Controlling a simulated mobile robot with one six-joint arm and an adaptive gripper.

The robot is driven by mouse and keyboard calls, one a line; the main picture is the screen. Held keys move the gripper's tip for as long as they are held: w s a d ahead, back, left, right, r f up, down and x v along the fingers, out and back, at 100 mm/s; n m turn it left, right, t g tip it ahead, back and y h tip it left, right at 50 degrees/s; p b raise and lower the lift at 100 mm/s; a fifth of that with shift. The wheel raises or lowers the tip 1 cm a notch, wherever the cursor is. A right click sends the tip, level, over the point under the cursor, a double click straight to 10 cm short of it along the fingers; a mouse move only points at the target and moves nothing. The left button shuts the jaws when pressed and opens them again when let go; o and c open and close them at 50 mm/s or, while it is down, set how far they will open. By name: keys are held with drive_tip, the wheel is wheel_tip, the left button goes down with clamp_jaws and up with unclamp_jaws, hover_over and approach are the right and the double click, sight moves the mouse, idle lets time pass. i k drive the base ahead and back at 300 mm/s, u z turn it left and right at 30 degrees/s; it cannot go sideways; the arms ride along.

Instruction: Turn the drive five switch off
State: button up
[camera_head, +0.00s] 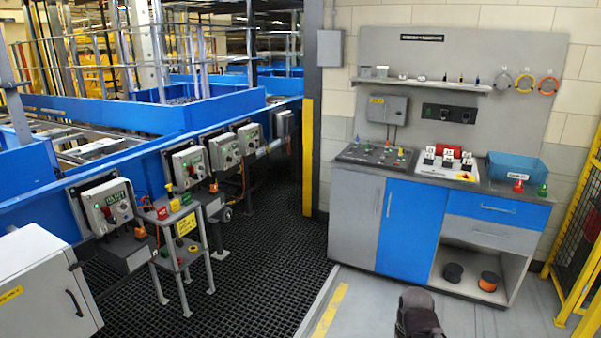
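Several grey drive control boxes are mounted in a row along the blue conveyor side. The nearest box (108,205) has a display with green characters and a red control. Farther along are a second box (188,167), a third box (224,151), a fourth box (249,138) and a small plain grey box (284,124) at the far end. Their labels are too small to read, so I cannot tell which is drive five or how its switch is set. My gripper (418,312) shows as a dark shape at the bottom edge, well away from the boxes; its fingers cannot be made out.
A small metal stand (180,215) with coloured items stands before the nearer boxes. A white cabinet (40,285) is at lower left. A workbench (375,170) with a blue bin (515,167) stands at right. Dark grating floor (265,240) lies clear between. A yellow post (307,155) stands centrally.

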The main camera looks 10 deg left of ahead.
sight(111, 220)
drive_tip(key=u, duration=0.45)
drive_tip(key=i, duration=0.8)
drive_tip(key=u, duration=0.65)
drive_tip(key=i, duration=0.8)
drive_tip(key=u, duration=0.3)
